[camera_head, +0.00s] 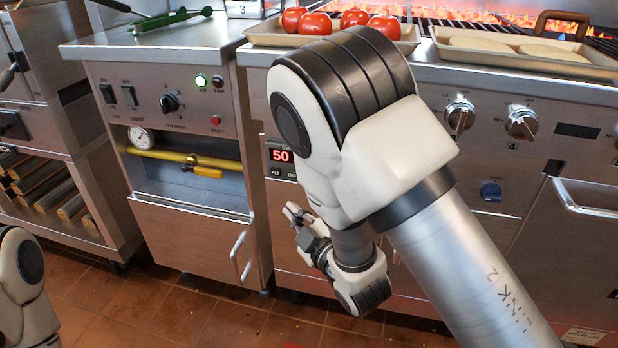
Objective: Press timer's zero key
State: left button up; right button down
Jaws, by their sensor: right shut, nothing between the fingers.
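The timer (280,155) is set in the front panel of the grill counter, near the middle of the head view. Its red display reads 50. A small key marked +10 shows below the display, with green lettering partly visible beside it. My right arm covers the timer's right side, and I cannot make out a zero key. My right gripper (291,212) is shut and empty, in front of the panel below the timer. It appears apart from the visible keys. My left gripper is out of view; only part of my left arm shows at the lower left.
Tomatoes (353,20) sit on a tray above the panel, and another tray (437,35) holds pale flat rounds by the flames. Knobs (459,117) line the grill front. A cabinet (190,235) with a yellow gas pipe (185,157) stands left. The tiled floor (150,310) is clear.

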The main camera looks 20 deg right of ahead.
jog(key=shift+w+d, duration=0.8)
jog(key=shift+w, duration=0.35)
jog(key=shift+w+d, duration=0.8)
jog(key=shift+w, duration=0.4)
jog(key=shift+w+d, duration=0.8)
jog(key=shift+w, duration=0.35)
jog(key=shift+w, duration=0.1)
jog(key=shift+w+d, duration=0.2)
jog(key=shift+d, duration=0.05)
jog(key=shift+w+d, duration=0.15)
jog(key=shift+w, duration=0.2)
jog(key=shift+s, duration=0.1)
jog(key=shift+s+a, duration=0.4)
jog(key=shift+s, duration=0.2)
